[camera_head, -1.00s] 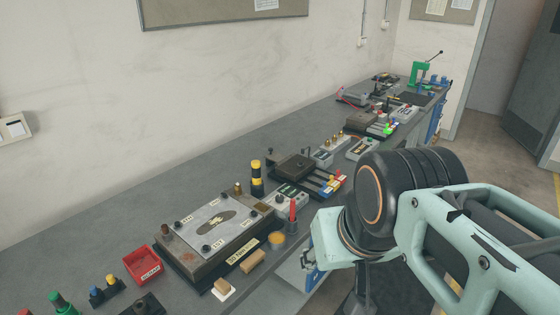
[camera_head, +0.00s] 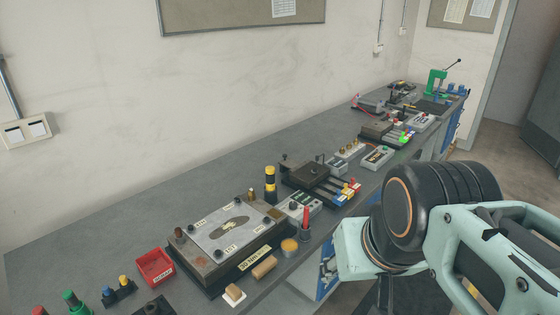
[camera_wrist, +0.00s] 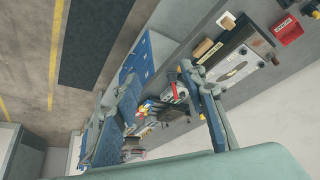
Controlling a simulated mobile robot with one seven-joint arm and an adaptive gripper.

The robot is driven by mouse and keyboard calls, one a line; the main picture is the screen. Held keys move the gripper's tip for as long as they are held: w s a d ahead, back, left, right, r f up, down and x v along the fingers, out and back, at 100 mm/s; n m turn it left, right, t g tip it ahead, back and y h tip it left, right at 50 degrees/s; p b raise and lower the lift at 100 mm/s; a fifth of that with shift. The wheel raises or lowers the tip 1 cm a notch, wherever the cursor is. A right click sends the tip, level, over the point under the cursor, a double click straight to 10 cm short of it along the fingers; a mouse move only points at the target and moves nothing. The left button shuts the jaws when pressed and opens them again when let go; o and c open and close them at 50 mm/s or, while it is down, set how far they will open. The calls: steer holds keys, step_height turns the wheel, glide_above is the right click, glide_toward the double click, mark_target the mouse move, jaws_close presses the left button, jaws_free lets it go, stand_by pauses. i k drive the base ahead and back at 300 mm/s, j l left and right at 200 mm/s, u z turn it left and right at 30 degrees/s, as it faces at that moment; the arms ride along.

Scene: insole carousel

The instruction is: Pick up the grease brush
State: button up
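A slim red handle (camera_head: 306,218) stands upright in a small dark holder on the bench in the head view; it looks like the grease brush. In the head view my arm's wrist is to the right of the handle, beyond the bench's front edge, and my fingers are not clearly visible.
A plate fixture (camera_head: 220,258) lies left of the handle, with wooden blocks (camera_head: 264,267) in front. A black-and-yellow post (camera_head: 270,185) stands behind the handle. A red bin (camera_head: 155,267) sits further left. Dark tooling with coloured levers (camera_head: 318,178) lies behind to the right.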

mark_target(306, 209)
steer(key=i+l+u, duration=0.45)
steer(key=l, duration=0.35)
steer(key=i+l+u, duration=0.2)
steer(key=i+l, duration=0.15)
steer(key=k+l, duration=0.1)
steer(key=l, duration=0.2)
steer(key=k+l, duration=0.1)
steer(key=l, duration=0.25)
steer(key=i+l+u, duration=0.1)
steer(key=i+u, duration=0.15)
steer(key=i, duration=0.2)
